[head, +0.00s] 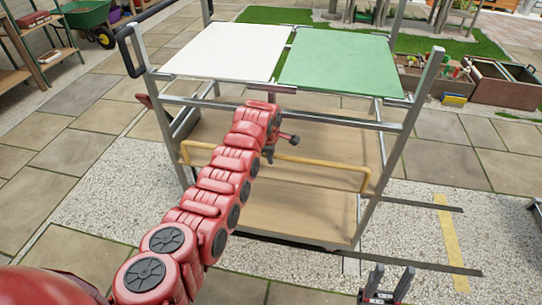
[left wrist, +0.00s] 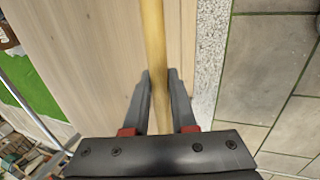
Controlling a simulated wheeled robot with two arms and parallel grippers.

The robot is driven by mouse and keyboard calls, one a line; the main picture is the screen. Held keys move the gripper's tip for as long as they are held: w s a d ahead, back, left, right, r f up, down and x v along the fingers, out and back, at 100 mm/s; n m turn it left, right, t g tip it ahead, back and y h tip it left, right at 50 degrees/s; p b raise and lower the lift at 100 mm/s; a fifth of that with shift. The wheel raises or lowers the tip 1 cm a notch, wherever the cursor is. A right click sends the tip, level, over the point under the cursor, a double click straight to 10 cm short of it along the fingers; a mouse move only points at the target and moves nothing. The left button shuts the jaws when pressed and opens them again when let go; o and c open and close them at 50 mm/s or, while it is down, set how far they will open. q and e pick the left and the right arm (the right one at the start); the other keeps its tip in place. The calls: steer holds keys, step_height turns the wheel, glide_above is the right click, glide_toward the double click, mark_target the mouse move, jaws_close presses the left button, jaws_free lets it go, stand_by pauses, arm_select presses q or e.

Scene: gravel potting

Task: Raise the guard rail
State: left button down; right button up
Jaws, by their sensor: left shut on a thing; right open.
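The guard rail (head: 325,163) is a yellow bar with bent ends. It runs across the front of a metal-framed cart, between the tabletop and the lower shelf. My left gripper (head: 269,154) is at the rail, left of its middle in the head view. In the left wrist view the rail (left wrist: 153,45) passes between the two fingers of the left gripper (left wrist: 158,78), which is shut on it. My red left arm hides part of the rail and the cart. My right gripper (head: 387,283) is open and empty at the bottom edge, apart from the cart.
The cart carries a white panel (head: 226,51) and a green panel (head: 338,62) on top, and a wooden lower shelf (head: 300,212). A black handle (head: 126,52) sticks out at its left. A planter box (head: 500,85) stands beyond at right. Paving right of the cart is mostly clear.

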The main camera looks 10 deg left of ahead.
arm_select(q)
steer(key=shift+w, duration=0.1)
steer(key=c, duration=0.7)
jaws_free()
steer(key=shift+w, duration=0.1)
steer(key=shift+c, duration=0.2)
steer(key=p+v, duration=0.5)
steer(key=v, duration=1.2)
steer(key=shift+r+p, duration=0.15)
steer(key=shift+p, duration=0.15)
